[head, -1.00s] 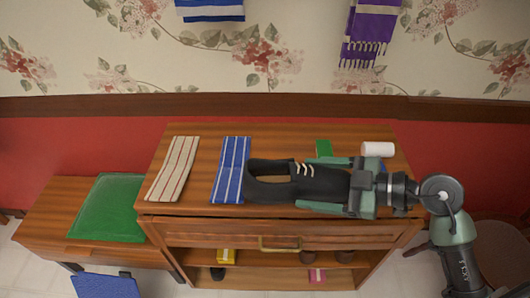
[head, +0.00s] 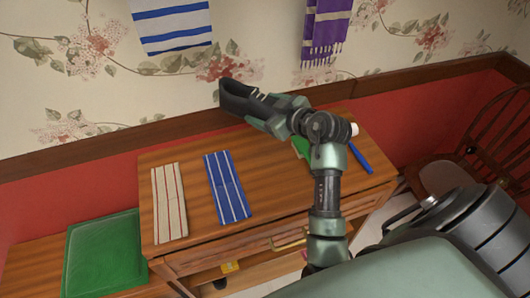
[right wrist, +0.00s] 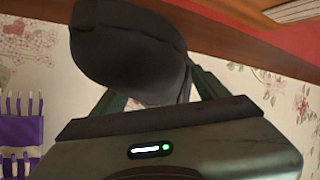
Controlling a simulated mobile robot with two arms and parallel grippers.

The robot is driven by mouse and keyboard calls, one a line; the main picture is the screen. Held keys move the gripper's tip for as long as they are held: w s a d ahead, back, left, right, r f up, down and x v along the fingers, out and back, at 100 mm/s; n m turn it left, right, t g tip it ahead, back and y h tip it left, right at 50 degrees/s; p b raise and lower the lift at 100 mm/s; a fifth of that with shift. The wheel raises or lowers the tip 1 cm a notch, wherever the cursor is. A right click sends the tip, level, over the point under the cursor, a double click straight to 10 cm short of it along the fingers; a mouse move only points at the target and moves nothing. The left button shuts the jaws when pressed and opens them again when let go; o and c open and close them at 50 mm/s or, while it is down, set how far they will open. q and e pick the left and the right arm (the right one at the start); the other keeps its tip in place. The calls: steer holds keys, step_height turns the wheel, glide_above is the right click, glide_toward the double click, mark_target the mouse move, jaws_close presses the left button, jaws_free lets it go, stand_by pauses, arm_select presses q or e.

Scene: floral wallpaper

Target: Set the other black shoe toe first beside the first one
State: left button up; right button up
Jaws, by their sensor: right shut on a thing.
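The black shoe (head: 236,98) is held above the back of the wooden cabinet (head: 190,148), in front of the wall. My right gripper (head: 272,106) is shut on its toe end, so the heel and opening point away to the upper left. In the right wrist view the shoe (right wrist: 130,45) fills the upper middle between the fingers. My left gripper is not in view.
A striped beige cloth (head: 169,200) and a striped blue cloth (head: 227,187) lie on the cabinet top. A wooden chair (head: 495,135) stands at the right.

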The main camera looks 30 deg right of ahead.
steer(key=b, duration=0.1)
glide_above(264, 158)
step_height(264, 158, down, 11)
steer(key=shift+f, duration=0.15)
step_height(264, 158, down, 4)
steer(key=shift+f+b, duration=0.1)
steer(key=shift+b, duration=0.6)
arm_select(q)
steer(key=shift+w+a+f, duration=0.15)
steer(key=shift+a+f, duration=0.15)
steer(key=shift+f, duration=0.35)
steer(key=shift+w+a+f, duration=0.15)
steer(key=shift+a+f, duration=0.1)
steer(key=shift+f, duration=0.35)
arm_select(e)
steer(key=shift+f, duration=0.15)
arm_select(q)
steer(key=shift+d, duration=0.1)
arm_select(e)
steer(key=o, duration=2)
steer(key=shift+f, duration=0.1)
